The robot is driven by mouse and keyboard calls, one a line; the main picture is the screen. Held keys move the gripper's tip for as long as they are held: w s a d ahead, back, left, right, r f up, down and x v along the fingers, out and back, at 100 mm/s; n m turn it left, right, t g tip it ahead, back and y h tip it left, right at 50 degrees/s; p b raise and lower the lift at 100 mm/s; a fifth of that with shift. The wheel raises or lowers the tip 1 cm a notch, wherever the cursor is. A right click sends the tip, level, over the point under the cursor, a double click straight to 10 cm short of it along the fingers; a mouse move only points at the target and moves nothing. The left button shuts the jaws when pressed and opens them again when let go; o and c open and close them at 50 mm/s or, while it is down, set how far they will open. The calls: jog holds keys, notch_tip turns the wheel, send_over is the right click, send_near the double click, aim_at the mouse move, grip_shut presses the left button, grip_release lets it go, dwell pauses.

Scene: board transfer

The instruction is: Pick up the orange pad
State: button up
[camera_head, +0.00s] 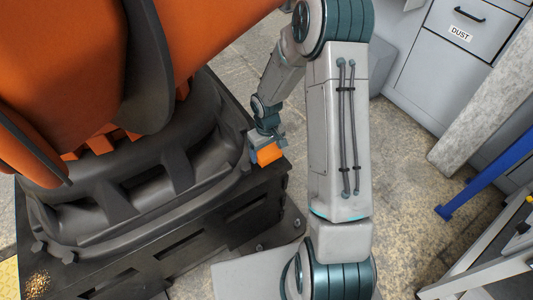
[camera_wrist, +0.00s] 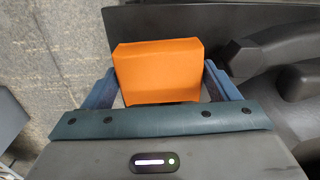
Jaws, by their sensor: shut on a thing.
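The orange pad (camera_wrist: 158,68) is a small block-like piece between the two blue fingers of my gripper (camera_wrist: 160,92) in the wrist view. The fingers close on its left and right sides. In the head view the orange pad (camera_head: 268,154) shows at the end of my gripper (camera_head: 262,146), by the right corner of a black base. I cannot tell whether the pad touches the surface below it.
A large orange and black machine (camera_head: 100,180) on a black base (camera_head: 190,240) fills the left. Grey cabinets (camera_head: 440,70), one labelled DUST, stand at the upper right. A blue bar (camera_head: 485,180) and a metal frame (camera_head: 490,270) are at the right. Some concrete floor (camera_head: 405,160) is clear.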

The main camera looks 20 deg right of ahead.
jog(key=s+d+r+p, duration=0.1)
jog(key=s+r, duration=0.6)
jog(key=s, duration=0.4)
jog(key=shift+s+d+r+p, duration=0.2)
jog(key=shift+s+r+p, duration=0.1)
jog(key=shift+s+p, duration=0.1)
jog(key=shift+w, duration=0.1)
